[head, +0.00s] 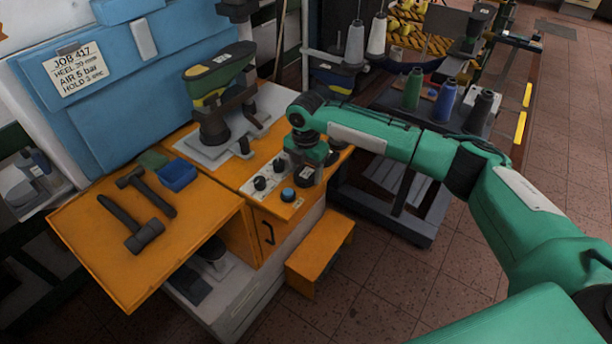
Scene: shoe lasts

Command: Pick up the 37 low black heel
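I cannot pick out the 37 low black heel for certain, as the small tags in the head view are too small to read. A green, black and yellow shoe last (221,76) sits on the press stand on the orange bench. A dark shape with a white tag (324,68) stands behind my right arm, and another tagged dark shape (472,32) is at the upper right. My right gripper (306,178) hangs below its wrist, over the bench by the knob panel, apart from the last. Its fingertips do not show clearly. My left gripper is out of view.
The orange bench (92,238) holds two dark hammers (130,224) and a blue block (178,174). Thread cones (446,101) stand on a dark cart at right. An orange step (320,262) stands on the floor. The tiled floor (375,305) is clear in front.

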